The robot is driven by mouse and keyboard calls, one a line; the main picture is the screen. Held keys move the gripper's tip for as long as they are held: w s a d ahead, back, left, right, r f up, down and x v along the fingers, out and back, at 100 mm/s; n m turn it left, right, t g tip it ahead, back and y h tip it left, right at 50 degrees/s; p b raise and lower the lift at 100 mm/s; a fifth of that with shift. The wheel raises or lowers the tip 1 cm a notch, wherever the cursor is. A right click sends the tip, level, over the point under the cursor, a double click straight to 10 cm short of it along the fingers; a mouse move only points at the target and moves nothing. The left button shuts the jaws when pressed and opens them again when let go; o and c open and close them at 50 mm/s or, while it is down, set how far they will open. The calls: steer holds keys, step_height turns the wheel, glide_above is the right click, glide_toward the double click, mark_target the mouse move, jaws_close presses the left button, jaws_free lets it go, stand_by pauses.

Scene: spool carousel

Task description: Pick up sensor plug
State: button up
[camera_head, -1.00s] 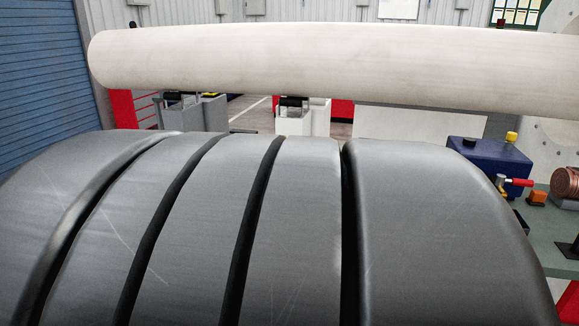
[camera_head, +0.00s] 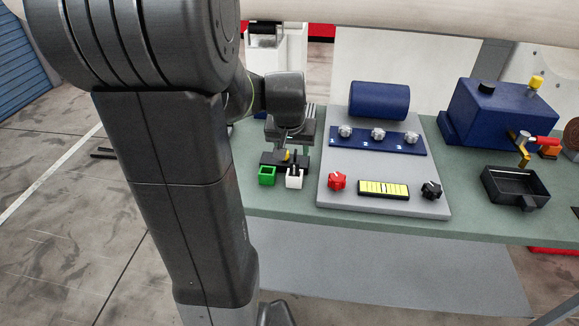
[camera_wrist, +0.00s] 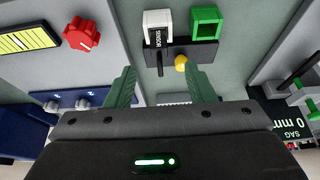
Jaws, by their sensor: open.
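A white block marked SENSOR (camera_wrist: 158,26) stands next to an open green block (camera_wrist: 206,22) on a dark base (camera_wrist: 188,50) in the wrist view. A dark upright pin (camera_wrist: 160,62) and a yellow knob (camera_wrist: 182,62) are in front of them. I cannot tell which part is the plug. My gripper (camera_wrist: 162,72) is open. Its two fingers are apart, either side of the pin and knob, and look empty. In the head view the white block (camera_head: 294,179) and green block (camera_head: 267,176) sit at the bench's left end, just below my gripper.
A grey panel (camera_head: 330,203) with a red knob (camera_head: 337,182), yellow gauge (camera_head: 384,189) and black knob (camera_head: 431,190) is to the right. A blue box (camera_head: 500,115) and black tray (camera_head: 515,187) lie further right on the green bench (camera_head: 462,170).

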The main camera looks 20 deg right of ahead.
mark_target(295, 162)
steer(key=shift+p+x, duration=0.65)
steer(key=shift+x, duration=4.05)
steer(key=c, duration=1.1)
